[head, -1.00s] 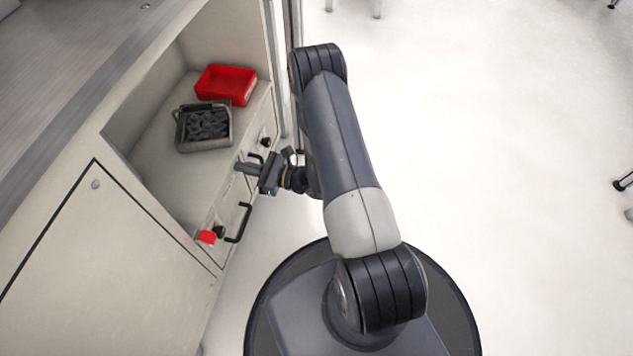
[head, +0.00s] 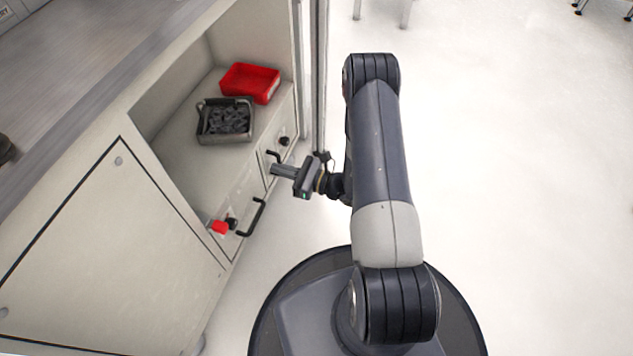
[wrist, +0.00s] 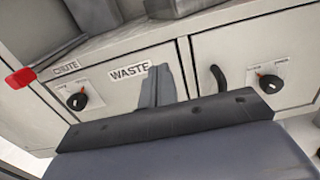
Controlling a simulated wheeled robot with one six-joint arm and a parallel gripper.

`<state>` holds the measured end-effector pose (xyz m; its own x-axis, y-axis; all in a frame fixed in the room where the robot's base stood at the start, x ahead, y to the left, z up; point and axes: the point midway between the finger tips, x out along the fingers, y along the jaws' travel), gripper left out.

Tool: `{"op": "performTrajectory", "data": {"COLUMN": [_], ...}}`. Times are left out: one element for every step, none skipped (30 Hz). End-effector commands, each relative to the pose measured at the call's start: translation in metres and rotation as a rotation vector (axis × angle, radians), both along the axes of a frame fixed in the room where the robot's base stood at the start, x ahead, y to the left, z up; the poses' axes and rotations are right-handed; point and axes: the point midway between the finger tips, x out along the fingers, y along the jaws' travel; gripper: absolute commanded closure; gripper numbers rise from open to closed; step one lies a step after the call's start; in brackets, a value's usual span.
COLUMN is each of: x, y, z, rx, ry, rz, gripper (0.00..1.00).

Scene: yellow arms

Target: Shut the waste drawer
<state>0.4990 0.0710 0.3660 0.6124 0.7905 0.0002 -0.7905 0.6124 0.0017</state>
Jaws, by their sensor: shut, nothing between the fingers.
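The waste drawer (wrist: 128,90) is the left front in the wrist view, with a WASTE label and a dark knob. Its front looks level with the cabinet face, with no clear gap. In the head view its black bar handle (head: 252,217) stands out from the front; in the wrist view this handle is not visible. My gripper (head: 276,169) is shut and empty, pointing at the cabinet front near the right drawer's handle. Its grey fingers (wrist: 160,88) show in front of the WASTE drawer in the wrist view. I cannot tell whether they touch it.
A second drawer (wrist: 245,60) with a black handle (wrist: 217,78) and a knob is to the right. A red piece (wrist: 20,78) sits by the CHUTE label. A red bin (head: 250,82) and a grey tray (head: 226,120) stand on the shelf above. The floor to the right is clear.

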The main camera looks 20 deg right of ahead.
Motion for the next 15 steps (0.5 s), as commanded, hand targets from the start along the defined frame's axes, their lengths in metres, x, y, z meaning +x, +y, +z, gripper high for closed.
{"op": "performTrajectory", "data": {"x": [-0.006, -0.01, -0.014, -0.018, -0.021, -0.025, -0.028, -0.031, -0.035, -0.037, -0.039, -0.042, -0.044, -0.045, -0.047], "y": [-0.009, -0.014, -0.02, -0.024, -0.028, -0.034, -0.038, -0.041, -0.045, -0.048, -0.051, -0.055, -0.057, -0.058, -0.061], "z": [0.004, 0.003, 0.003, 0.003, 0.003, 0.003, 0.003, 0.003, 0.003, 0.002, 0.002, 0.002, 0.002, 0.002, 0.001], "rx": [0.002, 0.002, 0.002, 0.002, 0.003, 0.002, 0.002, 0.002, 0.002, 0.002, 0.002, 0.002, 0.002, 0.002, 0.002], "ry": [0.003, 0.004, 0.004, 0.004, 0.004, 0.003, 0.003, 0.003, 0.003, 0.003, 0.003, 0.003, 0.003, 0.003, 0.003], "rz": [-0.006, -0.005, -0.005, -0.006, -0.005, -0.006, -0.005, -0.005, -0.004, -0.005, -0.004, -0.004, -0.003, -0.002, -0.002], "gripper": [1.0, 1.0, 1.0, 1.0, 1.0, 1.0, 1.0, 1.0, 1.0, 1.0, 1.0, 1.0, 1.0, 1.0, 1.0]}}
